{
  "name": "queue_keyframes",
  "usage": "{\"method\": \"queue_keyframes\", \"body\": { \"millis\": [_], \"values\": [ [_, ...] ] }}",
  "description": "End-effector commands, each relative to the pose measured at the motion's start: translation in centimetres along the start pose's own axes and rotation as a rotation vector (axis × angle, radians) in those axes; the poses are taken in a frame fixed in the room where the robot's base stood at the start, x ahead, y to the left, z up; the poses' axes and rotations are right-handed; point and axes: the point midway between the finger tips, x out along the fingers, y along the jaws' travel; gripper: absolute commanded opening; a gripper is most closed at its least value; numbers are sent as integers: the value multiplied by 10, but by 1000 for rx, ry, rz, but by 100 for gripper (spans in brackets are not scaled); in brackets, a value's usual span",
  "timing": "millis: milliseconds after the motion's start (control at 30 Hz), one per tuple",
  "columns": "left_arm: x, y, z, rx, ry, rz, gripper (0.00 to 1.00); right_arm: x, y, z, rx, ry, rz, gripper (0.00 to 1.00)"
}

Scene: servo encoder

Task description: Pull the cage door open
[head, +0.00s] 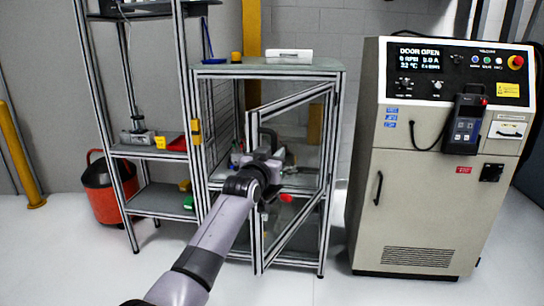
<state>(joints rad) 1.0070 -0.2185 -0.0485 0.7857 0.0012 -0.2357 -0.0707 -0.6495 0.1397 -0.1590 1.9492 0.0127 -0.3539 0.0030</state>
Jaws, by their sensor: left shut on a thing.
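The cage (338,100) is an aluminium-profile frame with a flat top, standing in the middle of the head view. My left gripper (268,158) is at the door's near upright, at about mid height. It is shut on the door handle (270,135), a dark curved grip partly hidden behind the gripper. The fingertips cannot be seen clearly. My right gripper is not in view.
A grey control cabinet (400,200) stands to the right; its display reads "DOOR OPEN". A shelf rack (165,200) adjoins the cage on the left, with a red bucket (100,188) beside it. Open floor lies in front of the cage and cabinet.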

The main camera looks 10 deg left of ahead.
Motion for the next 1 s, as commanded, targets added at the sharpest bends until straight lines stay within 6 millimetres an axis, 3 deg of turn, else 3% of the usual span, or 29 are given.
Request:
{"method": "queue_keyframes", "body": {
  "millis": [500, 533, 567, 1000],
  "values": [
    [1, 1, -2, 2, 4, -1, 0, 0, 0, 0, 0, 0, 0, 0],
    [1, 1, -2, 2, 4, -1, 25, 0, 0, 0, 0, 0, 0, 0],
    [1, 1, -2, 2, 4, -1, 35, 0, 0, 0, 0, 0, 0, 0],
    [-2, 1, 0, 0, 0, -1, 37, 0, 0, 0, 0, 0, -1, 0]
  ]
}}
